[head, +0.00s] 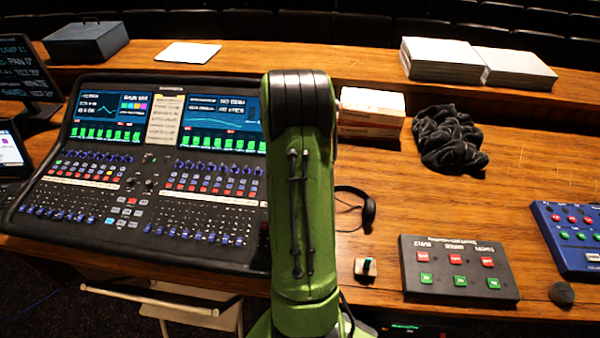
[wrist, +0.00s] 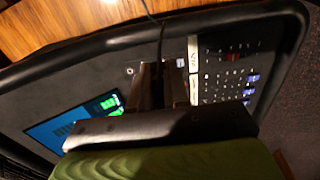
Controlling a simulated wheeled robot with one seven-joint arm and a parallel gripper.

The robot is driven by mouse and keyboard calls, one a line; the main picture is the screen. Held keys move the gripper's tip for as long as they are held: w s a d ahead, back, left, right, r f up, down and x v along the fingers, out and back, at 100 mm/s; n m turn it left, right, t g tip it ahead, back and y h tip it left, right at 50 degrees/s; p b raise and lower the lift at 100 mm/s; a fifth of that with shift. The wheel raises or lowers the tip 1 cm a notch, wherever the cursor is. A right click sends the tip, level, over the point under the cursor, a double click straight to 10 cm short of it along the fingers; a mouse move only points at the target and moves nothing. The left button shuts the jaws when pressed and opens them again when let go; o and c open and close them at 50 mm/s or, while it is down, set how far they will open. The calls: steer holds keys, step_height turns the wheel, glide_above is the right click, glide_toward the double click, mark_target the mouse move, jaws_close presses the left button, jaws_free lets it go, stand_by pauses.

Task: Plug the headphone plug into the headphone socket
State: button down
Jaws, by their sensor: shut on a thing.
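In the wrist view my gripper (wrist: 163,72) is shut over the dark mixing desk (wrist: 95,75). A thin black cable (wrist: 153,15) runs from between its fingers towards the wooden desktop. The headphone plug itself is hidden between the fingers. A small round light-ringed fitting (wrist: 130,71) on the desk panel, beside the fingers, may be the headphone socket; it is too small to be sure. In the head view my green arm hides the gripper and the desk's right edge. The black headphones (head: 367,210) lie partly hidden just right of the arm.
The mixing desk (head: 140,225) has screens, knobs and faders. To the right on the wooden table (head: 520,200) are a small switch box (head: 365,268), a grey button box (head: 455,292), a black cloth (head: 448,140) and a blue box (head: 570,240).

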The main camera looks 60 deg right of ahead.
steer(key=w+d+r+p, duration=0.4)
steer(key=w+p, duration=0.3)
steer(key=f+b, duration=0.2)
steer(key=f, duration=0.1)
steer(key=f+b, duration=0.2)
steer(key=f, duration=0.1)
steer(key=w+d+f+b, duration=0.1)
steer(key=f, duration=0.2)
steer(key=shift+d+f+b, duration=0.1)
steer(key=shift+f+b, duration=0.05)
steer(key=shift+b, duration=0.25)
steer(key=shift+f, duration=0.2)
steer(key=shift+d+f+b, duration=0.1)
steer(key=shift+f+b, duration=0.6)
steer(key=shift+f, duration=0.2)
steer(key=shift+f+b, duration=0.6)
steer(key=shift+f, duration=0.05)
stand_by(0.7)
steer(key=c, duration=1)
jaws_free()
steer(key=shift+w, duration=0.1)
steer(key=r, duration=0.5)
steer(key=a+r, duration=0.1)
steer(key=r, duration=0.4)
steer(key=r+p, duration=0.1)
steer(key=r, duration=0.4)
steer(key=shift+s+a+r, duration=0.2)
steer(key=shift+s+r, duration=0.15)
steer(key=shift+r, duration=0.05)
